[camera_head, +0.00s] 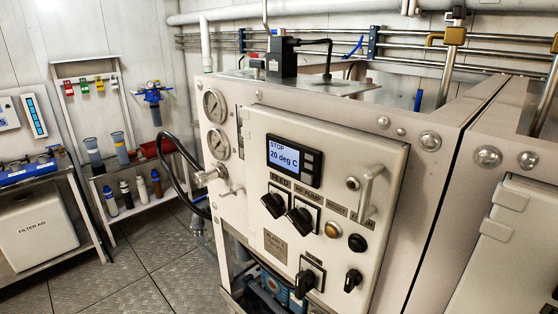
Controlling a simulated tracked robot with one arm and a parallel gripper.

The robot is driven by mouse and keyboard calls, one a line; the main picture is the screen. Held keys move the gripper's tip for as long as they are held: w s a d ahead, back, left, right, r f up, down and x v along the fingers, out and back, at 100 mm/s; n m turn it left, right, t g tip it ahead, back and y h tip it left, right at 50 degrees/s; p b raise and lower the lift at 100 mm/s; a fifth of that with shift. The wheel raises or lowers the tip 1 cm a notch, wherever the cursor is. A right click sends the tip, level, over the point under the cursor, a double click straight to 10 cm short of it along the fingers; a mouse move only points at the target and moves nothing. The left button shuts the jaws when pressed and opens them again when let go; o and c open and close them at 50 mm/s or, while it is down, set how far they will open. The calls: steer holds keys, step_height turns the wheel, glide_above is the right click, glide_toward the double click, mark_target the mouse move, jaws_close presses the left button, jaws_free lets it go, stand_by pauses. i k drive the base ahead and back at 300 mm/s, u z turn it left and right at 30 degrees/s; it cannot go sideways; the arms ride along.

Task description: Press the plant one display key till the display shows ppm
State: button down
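The plant one panel is a pale cabinet front (330,160), seen at an angle in the middle of the head camera view. Its display (284,157) is lit blue-white and reads "STOP" and "20 deg C". Small dark display keys (310,163) sit in the black housing just right of the screen. A name plate (275,246), apparently reading "PLANT 1", is low on the panel. My gripper is not in view, and nothing visible touches the display or its keys.
Black rotary switches (273,204) stick out below the display. A handle (372,185) projects to its right. Two gauges (214,106) and a black hose (180,150) are at left. Shelves (120,170) stand far left; the metal floor (150,265) between is clear.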

mark_target(306, 178)
steer(key=u, duration=0.4)
steer(key=k, duration=1)
steer(key=z, duration=0.65)
steer(key=i, duration=1)
